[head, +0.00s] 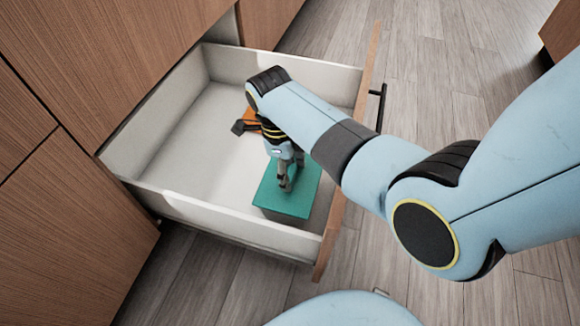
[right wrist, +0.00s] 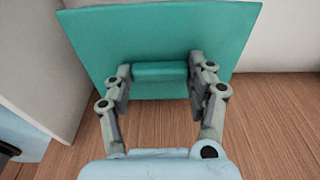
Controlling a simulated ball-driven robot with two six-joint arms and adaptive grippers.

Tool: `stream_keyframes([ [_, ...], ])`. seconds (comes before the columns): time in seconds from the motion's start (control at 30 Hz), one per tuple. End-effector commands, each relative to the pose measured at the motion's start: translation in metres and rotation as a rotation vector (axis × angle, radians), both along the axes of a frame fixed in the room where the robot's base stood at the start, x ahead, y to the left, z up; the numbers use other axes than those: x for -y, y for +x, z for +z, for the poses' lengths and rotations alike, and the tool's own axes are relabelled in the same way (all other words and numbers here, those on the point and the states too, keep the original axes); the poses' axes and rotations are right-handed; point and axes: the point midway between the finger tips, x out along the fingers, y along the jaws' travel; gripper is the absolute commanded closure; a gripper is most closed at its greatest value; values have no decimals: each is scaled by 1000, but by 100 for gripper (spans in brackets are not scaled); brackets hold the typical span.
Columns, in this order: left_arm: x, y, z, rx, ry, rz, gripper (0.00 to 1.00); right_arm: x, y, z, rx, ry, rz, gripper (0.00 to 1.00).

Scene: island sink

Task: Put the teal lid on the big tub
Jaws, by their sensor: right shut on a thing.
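The teal lid (head: 303,196) is in the open drawer, near its front right corner. In the right wrist view the lid (right wrist: 220,30) is a flat teal plate with a raised bar handle (right wrist: 160,71). My right gripper (head: 285,184) reaches down from above and is shut on this handle, one finger at each end in the right wrist view (right wrist: 160,82). The big tub cannot be made out; what lies under the lid is hidden, so I cannot tell whether the lid rests on something. My left gripper is out of view.
The pale drawer (head: 185,118) is pulled out, with a wooden front and a dark bar handle (head: 377,105). An orange item (head: 250,115) and a dark item (head: 238,127) lie behind my wrist. The drawer's left part is bare. Wooden cabinets (head: 65,215) stand at left.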

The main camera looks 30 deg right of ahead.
Motion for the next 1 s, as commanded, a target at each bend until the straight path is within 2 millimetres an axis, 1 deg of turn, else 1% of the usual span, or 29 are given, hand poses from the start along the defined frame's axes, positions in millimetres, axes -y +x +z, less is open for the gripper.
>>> stream_keyframes([
  [0.5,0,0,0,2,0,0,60,0,0,0,0,0,0,71],
  [1.0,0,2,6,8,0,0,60,0,0,-1,1,-1,0,71],
])
